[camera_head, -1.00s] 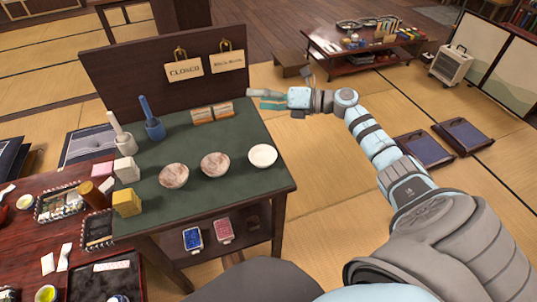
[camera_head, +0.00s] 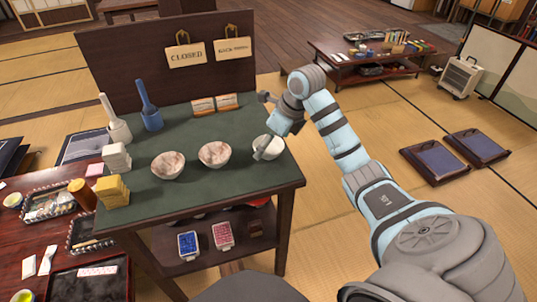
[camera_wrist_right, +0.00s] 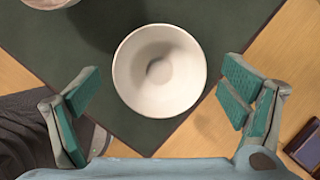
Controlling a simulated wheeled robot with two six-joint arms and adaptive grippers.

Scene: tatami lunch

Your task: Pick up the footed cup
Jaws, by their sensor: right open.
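The footed cup is most likely the plain white round vessel (camera_head: 273,148) at the right end of the green-topped table (camera_head: 215,185). In the right wrist view the white cup (camera_wrist_right: 160,45) is seen from above, upright and empty, with a round ring in its bottom. My right gripper (camera_head: 266,150) is over the cup, pointing down, and hides part of it in the head view. My left gripper is not in view.
Two speckled bowls (camera_head: 168,165) (camera_head: 214,154) stand left of the cup. A dark board with signs (camera_head: 185,56) stands behind.

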